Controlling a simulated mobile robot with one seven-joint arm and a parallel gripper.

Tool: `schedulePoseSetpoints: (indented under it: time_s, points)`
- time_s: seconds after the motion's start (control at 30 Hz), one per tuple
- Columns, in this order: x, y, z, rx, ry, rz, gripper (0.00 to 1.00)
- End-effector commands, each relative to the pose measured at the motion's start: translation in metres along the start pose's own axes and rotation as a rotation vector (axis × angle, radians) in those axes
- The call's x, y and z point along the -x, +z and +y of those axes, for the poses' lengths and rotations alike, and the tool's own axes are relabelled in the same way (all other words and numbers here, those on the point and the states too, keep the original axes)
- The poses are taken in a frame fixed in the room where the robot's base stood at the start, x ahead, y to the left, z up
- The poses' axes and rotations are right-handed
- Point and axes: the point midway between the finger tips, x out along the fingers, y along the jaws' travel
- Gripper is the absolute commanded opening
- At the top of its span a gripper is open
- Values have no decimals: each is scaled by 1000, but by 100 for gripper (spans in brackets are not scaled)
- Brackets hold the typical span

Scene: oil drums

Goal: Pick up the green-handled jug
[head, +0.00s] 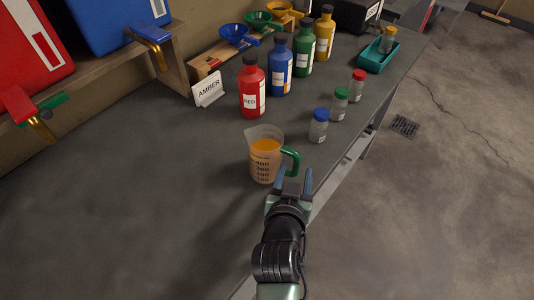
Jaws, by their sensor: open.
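The green-handled jug (262,158) stands upright on the grey bench. It is clear, marked with a scale, and holds orange liquid. Its green handle (294,162) points right. My gripper (293,176) is open, with its two fingers just below the handle in the picture, near the bench's front edge. I cannot tell whether a finger touches the handle.
Small jars with blue (319,126), green (340,104) and red lids (357,84) stand behind the jug to the right. A red bottle (252,90) and an AMBER sign (208,89) stand behind it. The bench (130,190) is clear to the left.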

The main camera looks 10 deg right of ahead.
Motion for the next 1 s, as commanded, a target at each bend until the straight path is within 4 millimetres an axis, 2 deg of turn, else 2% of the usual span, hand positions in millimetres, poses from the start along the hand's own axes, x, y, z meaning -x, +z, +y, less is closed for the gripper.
schedulePoseSetpoints:
  time_s: [0.2, 0.3, 0.6, 0.67, 0.9, 0.93, 1.0]
  points:
    - [-29, -4, 0, -1, 1, 1, 56]
    - [-37, -3, 0, -1, 1, 1, 56]
    - [-40, -3, 0, 0, 0, 1, 56]
    - [-40, -3, 0, 0, 0, 1, 47]
    - [-40, -3, 0, 0, 0, 1, 4]
    - [-40, -3, 0, 0, 0, 1, 0]
    - [-40, -3, 0, 0, 0, 1, 0]
